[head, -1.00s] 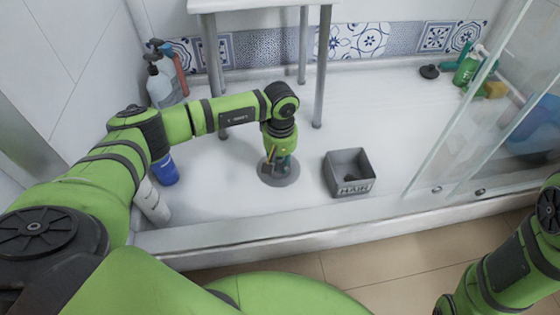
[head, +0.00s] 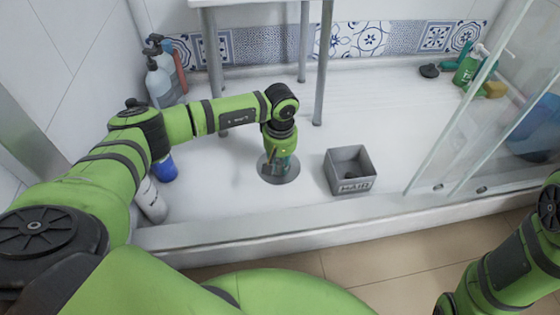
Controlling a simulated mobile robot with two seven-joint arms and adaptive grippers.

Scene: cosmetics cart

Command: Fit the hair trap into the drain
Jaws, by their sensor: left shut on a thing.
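The round grey drain (head: 291,177) is set in the white shower floor near the middle of the view. My left gripper (head: 279,164) points down over it, with its fingertips low at the drain.
A grey open box marked HAIR (head: 354,187), with something dark inside, stands right of the drain. A white stool (head: 318,100) stands behind. Bottles (head: 160,85) line the left wall. The glass door (head: 465,110) and raised front edge (head: 330,222) bound the tray.

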